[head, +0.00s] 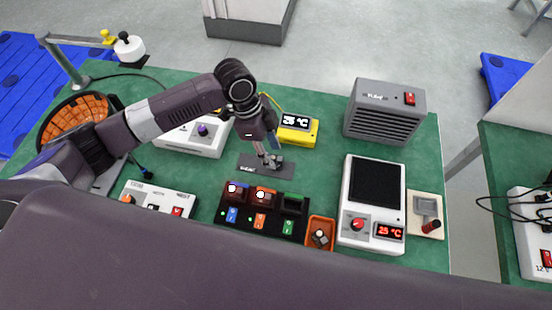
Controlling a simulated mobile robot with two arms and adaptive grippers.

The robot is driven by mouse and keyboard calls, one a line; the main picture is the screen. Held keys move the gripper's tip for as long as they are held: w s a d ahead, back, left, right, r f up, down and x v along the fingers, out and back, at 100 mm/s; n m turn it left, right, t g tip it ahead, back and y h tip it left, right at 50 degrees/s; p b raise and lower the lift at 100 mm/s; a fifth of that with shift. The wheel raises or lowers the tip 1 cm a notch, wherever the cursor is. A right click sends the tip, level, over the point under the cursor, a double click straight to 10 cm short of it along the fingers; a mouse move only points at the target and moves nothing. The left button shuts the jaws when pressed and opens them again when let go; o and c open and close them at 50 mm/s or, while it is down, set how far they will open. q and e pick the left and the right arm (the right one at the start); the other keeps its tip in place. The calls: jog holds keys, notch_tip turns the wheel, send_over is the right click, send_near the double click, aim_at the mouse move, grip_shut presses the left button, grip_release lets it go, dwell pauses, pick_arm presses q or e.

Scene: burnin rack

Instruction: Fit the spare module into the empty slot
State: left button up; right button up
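A black rack (263,228) stands near the front middle of the green table, with blue, orange and green switches along its front. Its left and middle bays hold dark reddish-brown modules with white knobs, the left module (238,190) and the middle module (264,196). The right bay (293,203), above the green switch, looks empty. A small item with a white knob (320,237) lies in an orange tray right of the rack; I cannot tell if it is the spare module. My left gripper (271,161) points down over a dark grey plate behind the rack; its grip is unclear. My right gripper is out of view.
A white device with a black plate and red display (345,205) stands right of the tray. A yellow meter (298,131) and a grey heater box (385,112) stand behind. A white switch box (157,203) is front left. Green table shows between them.

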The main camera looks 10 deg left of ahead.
aim_at(275, 158)
pick_arm(q)
jog(key=x, duration=0.2)
jog(key=shift+w+f, duration=0.1)
jog(key=shift+f, duration=0.2)
jog(key=shift+d+f, duration=0.15)
jog(key=shift+f, duration=0.15)
jog(key=c, duration=0.9)
grip_shut()
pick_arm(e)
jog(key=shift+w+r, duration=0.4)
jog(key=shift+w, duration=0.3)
pick_arm(q)
jog(key=shift+r, duration=0.1)
